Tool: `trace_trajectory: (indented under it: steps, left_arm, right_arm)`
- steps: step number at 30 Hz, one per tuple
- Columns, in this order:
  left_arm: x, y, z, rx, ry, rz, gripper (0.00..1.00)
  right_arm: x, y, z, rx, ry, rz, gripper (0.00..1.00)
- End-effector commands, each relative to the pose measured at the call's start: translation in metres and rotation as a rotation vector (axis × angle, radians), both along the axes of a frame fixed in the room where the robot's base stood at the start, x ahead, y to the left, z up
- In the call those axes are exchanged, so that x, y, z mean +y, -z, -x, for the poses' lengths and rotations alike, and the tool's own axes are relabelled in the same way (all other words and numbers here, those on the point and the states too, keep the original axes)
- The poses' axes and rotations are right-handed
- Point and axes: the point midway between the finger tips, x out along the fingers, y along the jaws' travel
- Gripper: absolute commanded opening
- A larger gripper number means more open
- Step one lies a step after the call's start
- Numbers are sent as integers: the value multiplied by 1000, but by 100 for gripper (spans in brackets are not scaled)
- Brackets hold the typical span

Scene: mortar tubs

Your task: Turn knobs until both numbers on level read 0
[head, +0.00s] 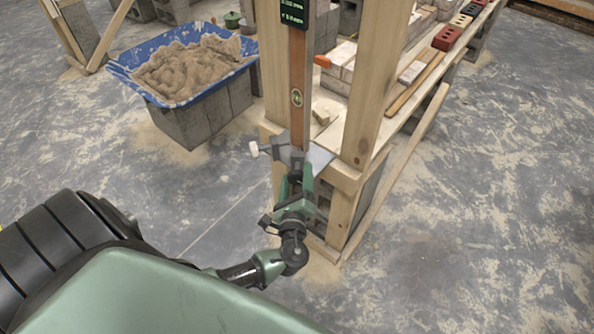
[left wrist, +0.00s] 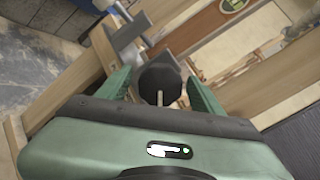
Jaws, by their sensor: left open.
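A wooden level (head: 298,90) stands upright against the timber frame, with a dark display (head: 293,12) at its top. Its green digits on two lines are too small to read surely. A pale knob (head: 254,149) sticks out to the left of the level's foot. A dark round knob (left wrist: 158,78) shows in the left wrist view between the two green fingers of my left gripper (head: 298,183). The gripper is open, with a finger on each side of this knob; I cannot tell whether they touch it. In the head view the gripper largely hides this knob. My right gripper is not in view.
A timber frame post (head: 371,80) stands right beside the level. Behind it a plank bench (head: 420,97) holds bricks. A blue tub (head: 122,74) of sand sits on grey blocks at the upper left. The floor at right is clear.

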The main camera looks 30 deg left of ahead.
Motion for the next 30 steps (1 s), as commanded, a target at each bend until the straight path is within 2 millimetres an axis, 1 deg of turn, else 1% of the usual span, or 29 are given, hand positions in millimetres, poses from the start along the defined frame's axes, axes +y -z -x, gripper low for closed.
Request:
trace_trajectory:
  steps: [6,12,17,30]
  left_arm:
    - [-20,3,33,4,3,3,66]
    - [-34,2,55,3,2,3,66]
    - [-37,1,61,2,1,2,66]
    - [-37,0,61,2,2,1,66]
  right_arm:
    - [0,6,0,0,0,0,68]
    - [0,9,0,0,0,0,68]
    - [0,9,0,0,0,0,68]
    - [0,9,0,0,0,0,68]
